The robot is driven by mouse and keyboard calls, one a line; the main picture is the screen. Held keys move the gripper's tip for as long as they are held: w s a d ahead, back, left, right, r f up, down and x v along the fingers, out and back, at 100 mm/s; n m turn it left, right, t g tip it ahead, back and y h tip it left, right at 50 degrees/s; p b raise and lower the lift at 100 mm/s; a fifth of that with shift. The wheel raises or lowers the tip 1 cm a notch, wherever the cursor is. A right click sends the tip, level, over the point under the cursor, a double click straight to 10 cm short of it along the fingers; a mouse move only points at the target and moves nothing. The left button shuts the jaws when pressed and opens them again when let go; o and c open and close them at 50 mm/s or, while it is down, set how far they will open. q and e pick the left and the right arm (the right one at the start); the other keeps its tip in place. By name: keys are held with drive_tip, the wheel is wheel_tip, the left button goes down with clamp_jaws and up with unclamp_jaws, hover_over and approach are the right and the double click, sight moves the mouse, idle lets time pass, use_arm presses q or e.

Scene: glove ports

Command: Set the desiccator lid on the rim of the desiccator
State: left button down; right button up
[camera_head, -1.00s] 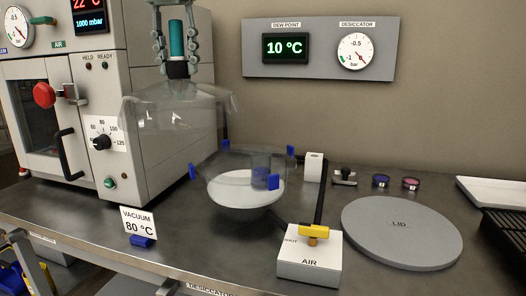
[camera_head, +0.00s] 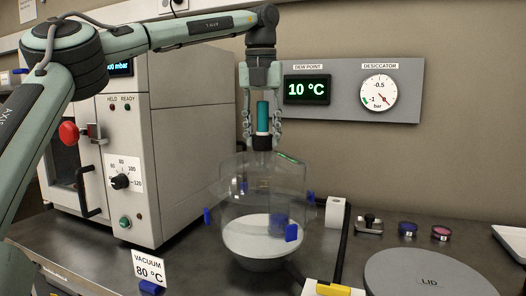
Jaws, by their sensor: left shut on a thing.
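The desiccator lid (camera_head: 262,172) is a clear glass dome with a teal knob (camera_head: 263,117). My left gripper (camera_head: 262,138) is shut on the knob and holds the lid upright. The desiccator (camera_head: 262,262) is a clear bowl with a white plate inside, standing on the bench. The lid is over the bowl, and its lower edge overlaps the bowl's rim in the picture. I cannot tell whether they touch, because both are transparent. A dark blue dish shows through the glass. My right gripper is out of view.
A vacuum oven (camera_head: 180,150) stands left, with a "VACUUM 80 °C" card (camera_head: 149,267) in front. A yellow valve handle (camera_head: 333,290) is at the front. A grey round "LID" pad (camera_head: 425,275) lies empty at right. Two small jars (camera_head: 408,229) stand behind it.

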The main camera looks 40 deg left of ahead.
sight(263, 152)
use_arm(q)
drive_tip(key=shift+f, duration=0.3)
wheel_tip(263, 152, down, 2)
drive_tip(key=shift+f, duration=0.8)
drive_tip(key=shift+f+b, duration=0.2)
drive_tip(key=shift+b, duration=0.1)
drive_tip(key=shift+f, duration=0.2)
drive_tip(key=c, duration=1)
unclamp_jaws()
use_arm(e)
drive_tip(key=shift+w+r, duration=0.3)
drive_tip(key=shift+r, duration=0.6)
